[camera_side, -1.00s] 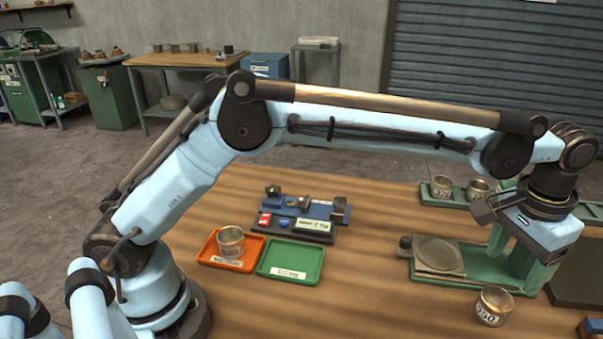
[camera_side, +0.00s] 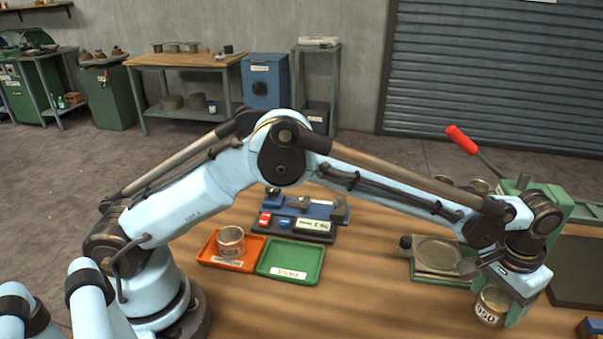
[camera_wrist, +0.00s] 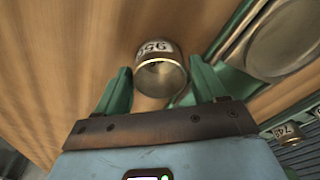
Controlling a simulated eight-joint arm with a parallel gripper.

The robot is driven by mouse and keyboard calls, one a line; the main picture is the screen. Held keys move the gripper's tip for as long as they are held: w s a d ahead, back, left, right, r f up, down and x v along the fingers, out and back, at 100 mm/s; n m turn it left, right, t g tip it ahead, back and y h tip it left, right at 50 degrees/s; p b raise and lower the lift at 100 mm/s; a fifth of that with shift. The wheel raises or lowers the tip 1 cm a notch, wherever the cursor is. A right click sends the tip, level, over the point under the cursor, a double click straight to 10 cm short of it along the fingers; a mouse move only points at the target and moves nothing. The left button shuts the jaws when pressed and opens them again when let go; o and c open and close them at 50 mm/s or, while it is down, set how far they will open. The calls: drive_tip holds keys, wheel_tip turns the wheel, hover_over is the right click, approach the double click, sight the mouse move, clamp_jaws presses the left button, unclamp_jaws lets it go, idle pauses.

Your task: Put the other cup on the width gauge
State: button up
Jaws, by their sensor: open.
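A metal cup (camera_side: 490,309) with a white "950" label stands on the wooden table at the lower right, beside the green press. It also shows in the wrist view (camera_wrist: 160,78), upside down, between my two fingertips. My gripper (camera_wrist: 159,70) is open and points down over this cup, a finger on each side; I cannot tell how far down the fingers reach. Another metal cup (camera_side: 231,240) stands in the orange tray (camera_side: 208,257). The width gauge seems to be the blue and dark device (camera_side: 318,210) behind the trays; my arm hides part of it.
An empty green tray (camera_side: 290,263) lies right of the orange one. The green press with a round plate (camera_side: 438,256) and red-handled lever (camera_side: 462,140) stands close to my gripper. Cups on a rack behind are partly hidden. The table's middle front is clear.

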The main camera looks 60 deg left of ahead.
drive_tip(key=shift+f, duration=0.8)
drive_tip(key=shift+c, duration=0.3)
drive_tip(key=c, duration=0.8)
